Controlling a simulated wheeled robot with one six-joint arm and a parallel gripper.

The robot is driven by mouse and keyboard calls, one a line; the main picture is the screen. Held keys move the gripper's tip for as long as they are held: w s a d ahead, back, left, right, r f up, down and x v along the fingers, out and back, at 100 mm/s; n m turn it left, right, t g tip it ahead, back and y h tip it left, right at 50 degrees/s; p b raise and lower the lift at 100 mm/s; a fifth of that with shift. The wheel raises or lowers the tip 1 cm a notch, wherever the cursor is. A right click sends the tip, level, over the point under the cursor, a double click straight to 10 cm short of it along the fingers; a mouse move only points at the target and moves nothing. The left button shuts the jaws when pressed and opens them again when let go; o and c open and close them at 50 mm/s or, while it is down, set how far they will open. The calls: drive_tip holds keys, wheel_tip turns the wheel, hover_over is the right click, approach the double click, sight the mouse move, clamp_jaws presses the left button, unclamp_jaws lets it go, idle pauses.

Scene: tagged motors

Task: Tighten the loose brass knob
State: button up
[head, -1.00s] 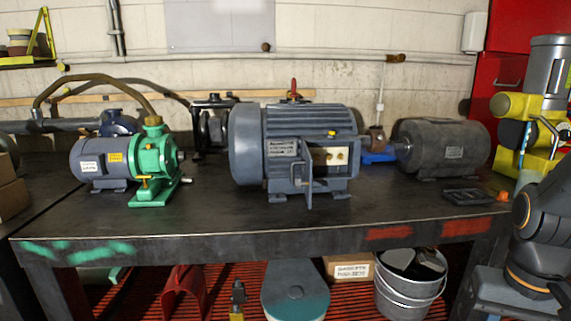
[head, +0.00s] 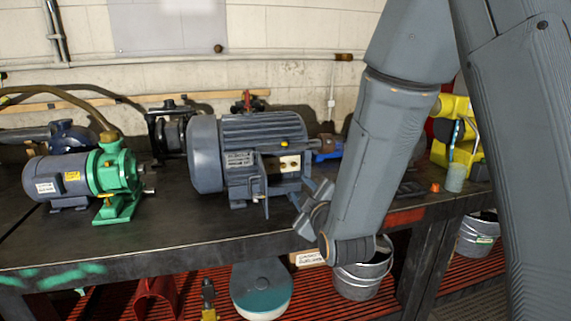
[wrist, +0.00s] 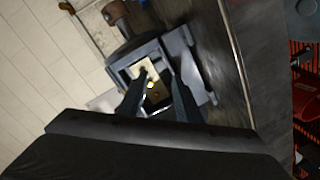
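The blue-grey motor (head: 262,127) stands on the bench with an open terminal box on its near side. A cream panel (head: 290,163) in the box carries small brass knobs (head: 284,165); I cannot tell which one is loose. In the wrist view, the panel (wrist: 137,70) and brass knobs (wrist: 151,85) show between and beyond my fingers. My gripper (head: 310,188) is just right of and in front of the box, pointing toward it. In the wrist view my gripper (wrist: 158,76) has its two fingers apart, with nothing held between them.
The box's open door (head: 263,183) sticks out toward the bench's front edge, left of my gripper. A green pump (head: 118,172) stands to the left on the dark bench (head: 165,235). An orange cap (head: 435,187) and a yellow machine (head: 455,140) are at right, behind my arm.

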sight(283, 166)
drive_tip(key=shift+n+t+y, duration=0.5)
drive_tip(key=shift+n+t, duration=0.2)
drive_tip(key=w+a+r, duration=0.1)
drive_tip(key=w, duration=0.1)
drive_tip(key=w+a+p, duration=0.1)
drive_tip(key=w+a, duration=0.1)
drive_tip(key=w+a+r+p, duration=0.1)
drive_tip(key=w, duration=0.2)
drive_tip(key=shift+a+r, duration=0.25)
drive_tip(key=shift+r, duration=0.05)
